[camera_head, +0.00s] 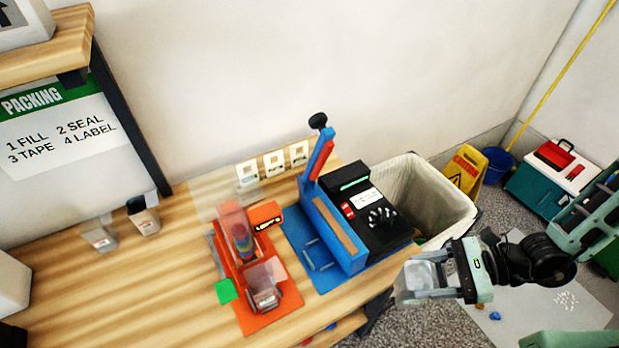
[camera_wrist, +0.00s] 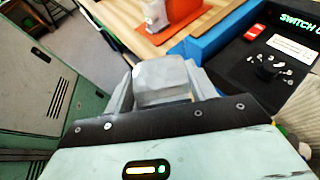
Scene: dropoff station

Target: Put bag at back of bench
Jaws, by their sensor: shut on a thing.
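My gripper (camera_head: 412,283) is off the bench's right front corner, beyond the edge and above the grey floor. It is shut on a pale, grey-white bag (camera_wrist: 163,80), which sits between the two fingers in the wrist view. In the head view the bag and fingers overlap, so its outline is hard to tell. The wooden bench (camera_head: 90,290) fills the left and middle of the head view. Its back strip, along the wall, holds several small items.
A blue and black sealing machine (camera_head: 335,235) stands at the bench's right end, beside my gripper. An orange tape dispenser (camera_head: 255,310) is left of it. Small pouches (camera_head: 145,217) and white cards (camera_head: 273,162) stand at the back. A lined bin (camera_head: 455,200) is behind my gripper.

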